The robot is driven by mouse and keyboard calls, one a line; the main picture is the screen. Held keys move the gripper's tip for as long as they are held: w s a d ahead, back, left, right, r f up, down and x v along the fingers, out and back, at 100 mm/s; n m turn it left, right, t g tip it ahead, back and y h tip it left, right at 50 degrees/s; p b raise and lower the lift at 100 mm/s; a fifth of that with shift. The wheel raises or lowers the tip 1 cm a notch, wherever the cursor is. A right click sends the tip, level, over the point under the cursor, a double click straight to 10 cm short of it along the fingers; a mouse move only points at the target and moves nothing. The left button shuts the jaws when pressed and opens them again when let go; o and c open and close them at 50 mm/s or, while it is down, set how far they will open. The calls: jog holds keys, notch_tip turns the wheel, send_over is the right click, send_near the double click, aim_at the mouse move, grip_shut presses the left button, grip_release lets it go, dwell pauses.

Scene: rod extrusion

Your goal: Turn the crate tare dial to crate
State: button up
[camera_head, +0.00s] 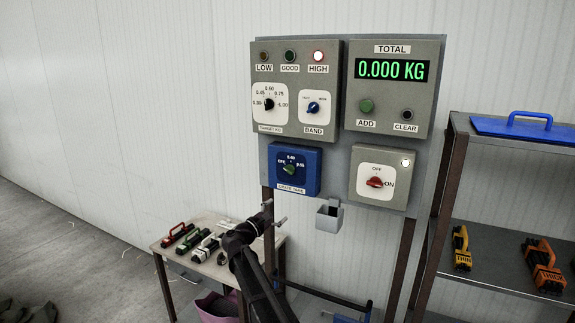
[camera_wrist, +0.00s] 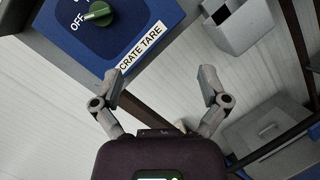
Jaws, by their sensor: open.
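The crate tare dial (camera_head: 289,169) is a green knob on a blue box (camera_head: 312,180) labelled CRATE TARE, low on the left of the panel. Its labels are small; OFF is at its left. In the wrist view the green knob (camera_wrist: 98,14) is at the top left, and its pale mark seems to lie toward OFF. My gripper (camera_head: 274,212) is open and empty, below and a little left of the blue box. In the wrist view its fingers (camera_wrist: 160,79) are spread, apart from the dial and the box.
A red power switch (camera_head: 375,182) is right of the blue box. A small grey holder (camera_head: 329,215) hangs below the panel, right of my gripper. A table (camera_head: 172,256) with several tools stands at lower left. A shelf (camera_head: 490,262) with orange and yellow items stands at right.

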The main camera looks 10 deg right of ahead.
aim_at(287, 170)
jog(key=w+a+r+n+t, duration=0.2)
jog(key=a+r+n+t, duration=0.1)
jog(key=a+r, duration=0.1)
jog(key=shift+w+a+r+p, duration=0.15)
jog(key=shift+w+r+p, duration=0.15)
jog(key=shift+p, duration=0.15)
jog(key=p+x, duration=0.4)
jog(key=x, duration=1)
jog(key=shift+s+p, duration=0.1)
jog(key=shift+p, duration=0.2)
jog(key=c, duration=1.2)
